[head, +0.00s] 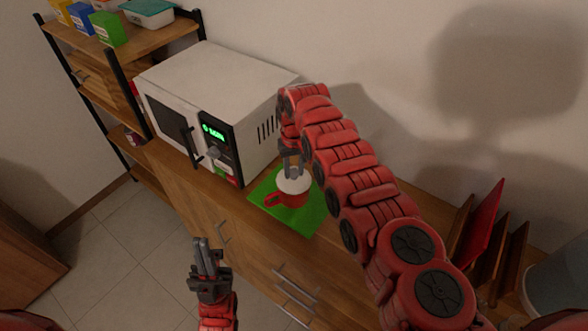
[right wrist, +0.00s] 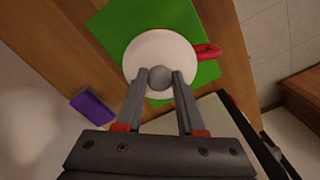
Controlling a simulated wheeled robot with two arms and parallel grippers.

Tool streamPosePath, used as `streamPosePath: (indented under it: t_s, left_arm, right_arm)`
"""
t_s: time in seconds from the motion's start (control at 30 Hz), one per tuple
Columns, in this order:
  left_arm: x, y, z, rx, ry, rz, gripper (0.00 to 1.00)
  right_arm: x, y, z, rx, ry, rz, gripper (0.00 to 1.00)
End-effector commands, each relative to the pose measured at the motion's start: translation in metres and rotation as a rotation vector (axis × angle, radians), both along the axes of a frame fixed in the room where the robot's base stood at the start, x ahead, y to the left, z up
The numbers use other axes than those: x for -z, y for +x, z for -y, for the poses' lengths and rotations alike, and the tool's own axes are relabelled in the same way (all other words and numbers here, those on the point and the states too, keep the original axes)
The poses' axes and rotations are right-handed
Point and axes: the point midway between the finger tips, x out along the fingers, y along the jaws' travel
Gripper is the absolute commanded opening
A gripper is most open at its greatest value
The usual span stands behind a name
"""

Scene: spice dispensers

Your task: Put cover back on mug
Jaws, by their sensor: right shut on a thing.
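The red mug (head: 291,199) stands upright on a green mat (head: 308,220), its handle pointing to the left in the head view. The white round cover (head: 293,185) is over the mug's mouth and appears level; I cannot tell whether it rests on the rim or hovers just above it. My right gripper (head: 292,171) is shut on the cover's grey knob from above. In the right wrist view the cover (right wrist: 150,48) hides the mug except for its red handle (right wrist: 207,51). My left gripper (head: 205,243) is empty, low in front of the cabinet; its finger gap is unclear.
A white microwave (head: 220,85) with a lit green display stands left of the mat on the wooden counter. A shelf (head: 150,42) with several boxes is at the far left. Red and brown upright panels (head: 483,235) stand at the right. A purple box (right wrist: 92,107) lies near the mat.

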Motion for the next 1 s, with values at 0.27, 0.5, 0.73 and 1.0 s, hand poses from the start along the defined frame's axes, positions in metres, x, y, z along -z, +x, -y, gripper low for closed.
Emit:
streamPosePath:
  t_s: [0.27, 0.5, 0.73, 1.0]
  left_arm:
    - [0.0037, 0.0001, 0.0000, 0.000, 0.000, 0.000, 0.00]
    - [0.0089, 0.0000, 0.0000, 0.000, 0.000, 0.000, 0.00]
    - [0.0092, 0.0001, 0.0001, 0.000, 0.000, 0.000, 0.00]
    - [0.0092, 0.0001, 0.0001, 0.000, 0.000, 0.000, 0.00]
  right_arm:
    - [0.0030, 0.0001, 0.0001, 0.000, 0.000, 0.000, 0.00]
    - [0.0072, 0.0003, 0.0000, 0.000, 0.000, 0.000, 0.00]
    - [0.0070, 0.0003, 0.0000, 0.000, 0.000, 0.000, 0.00]
    - [0.0071, 0.0002, 0.0000, 0.000, 0.000, 0.000, 0.45]
